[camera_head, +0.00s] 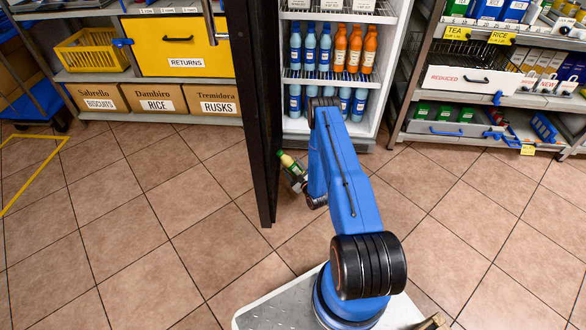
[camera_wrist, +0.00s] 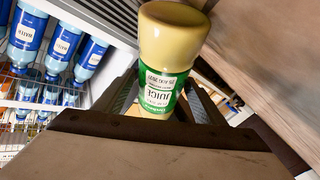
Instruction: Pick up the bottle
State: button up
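A juice bottle (camera_wrist: 165,85) with a pale yellow top and a green and white label fills the middle of the wrist view. It sits between the two fingers of my gripper (camera_wrist: 163,97), which look closed against its sides. In the head view the bottle (camera_head: 289,162) shows small and tilted at the end of my gripper (camera_head: 297,180), up in the air beside the open dark door. Its lower end is hidden by the gripper. My blue arm hides part of the cooler behind.
The open dark door (camera_head: 252,110) stands close left of my gripper. The cooler (camera_head: 378,100) behind holds rows of blue and orange bottles. Shelves with a yellow basket (camera_head: 92,50) are left, and a shelf with a REDUCED bin (camera_head: 470,80) is right. The tiled floor is clear.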

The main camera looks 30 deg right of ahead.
jog(key=c, duration=1.4)
jog(key=shift+r, duration=0.1)
